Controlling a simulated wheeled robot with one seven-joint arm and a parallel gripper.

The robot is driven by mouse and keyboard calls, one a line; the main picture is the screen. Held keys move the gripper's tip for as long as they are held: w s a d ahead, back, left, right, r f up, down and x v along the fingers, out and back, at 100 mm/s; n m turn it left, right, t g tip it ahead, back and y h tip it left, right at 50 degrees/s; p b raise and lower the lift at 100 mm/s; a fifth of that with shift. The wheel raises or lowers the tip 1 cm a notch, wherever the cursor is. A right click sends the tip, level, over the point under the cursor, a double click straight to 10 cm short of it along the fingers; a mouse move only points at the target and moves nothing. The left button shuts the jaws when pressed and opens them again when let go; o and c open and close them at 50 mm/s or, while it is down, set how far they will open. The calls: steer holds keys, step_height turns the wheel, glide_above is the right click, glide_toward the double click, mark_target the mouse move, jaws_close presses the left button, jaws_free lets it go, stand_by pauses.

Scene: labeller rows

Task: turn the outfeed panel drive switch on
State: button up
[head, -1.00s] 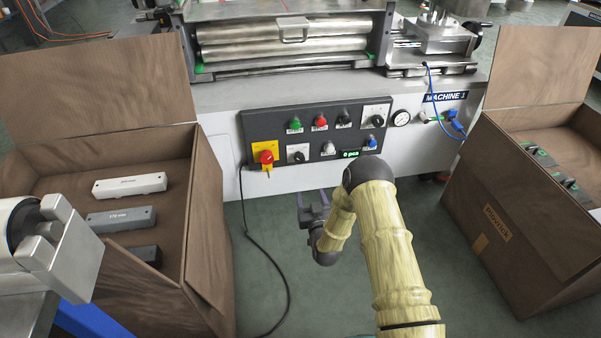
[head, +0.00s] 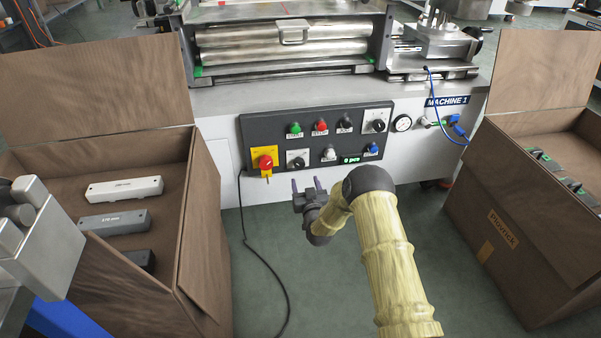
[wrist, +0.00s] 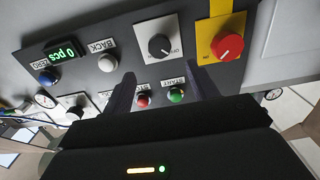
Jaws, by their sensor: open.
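The dark control panel (head: 345,136) is on the front of the machine. It carries two black rotary switches on white plates: a lower-left switch (head: 298,160), also in the wrist view (wrist: 160,47) with an OFF marking, and an upper-right switch (head: 378,124), also in the wrist view (wrist: 75,112). I cannot read which is the drive switch. My gripper (head: 306,186) is open and empty, below the panel's lower left, fingers pointing towards it. In the wrist view, the gripper (wrist: 160,72) has its fingertips apart on either side of the lower-left switch's line, apparently short of the panel.
A red knob on a yellow plate (head: 265,162) is beside the lower-left switch. Green (head: 295,128), red (head: 320,125), white (head: 329,153) and blue (head: 372,148) buttons are close by. Open cartons stand left (head: 200,230) and right (head: 500,215). A black cable (head: 262,258) hangs to the floor.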

mark_target(300, 165)
steer(key=b+x, duration=0.1)
steer(key=x, duration=0.2)
steer(key=b+x, duration=0.2)
steer(key=x, duration=0.2)
steer(key=shift+w+a+f, duration=0.1)
steer(key=shift+w+f, duration=0.1)
steer(key=shift+f, duration=0.05)
steer(key=shift+w+a+r+b, duration=0.2)
steer(key=shift+w+b, duration=0.25)
steer(key=shift+w, duration=0.2)
steer(key=shift+c, duration=0.2)
steer(key=c, duration=1)
